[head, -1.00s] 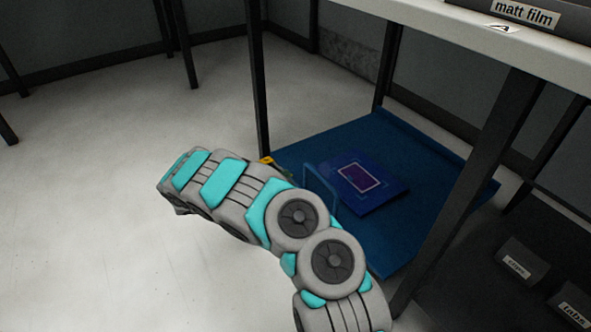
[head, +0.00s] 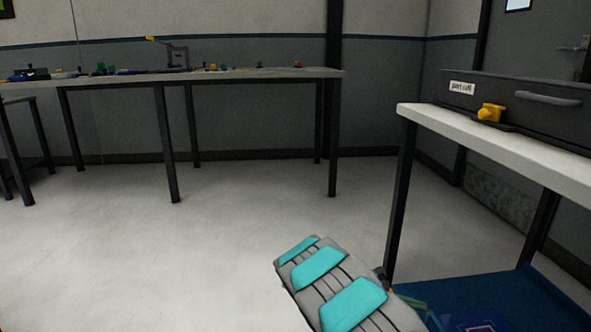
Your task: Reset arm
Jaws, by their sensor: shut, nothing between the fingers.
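My arm (head: 330,285), grey with teal panels, rises from the bottom edge of the head view, right of the middle. It leans up and to the left, over the pale floor. My gripper's fingers do not show; the visible arm links end without any jaws in sight.
A white-topped bench (head: 500,145) stands at the right with a dark labelled drawer unit (head: 520,100) and a yellow object (head: 490,113). A blue lower shelf (head: 530,295) lies beneath it, beside my arm. A long table (head: 250,76) with small items stands at the back. Open floor (head: 230,230) lies between.

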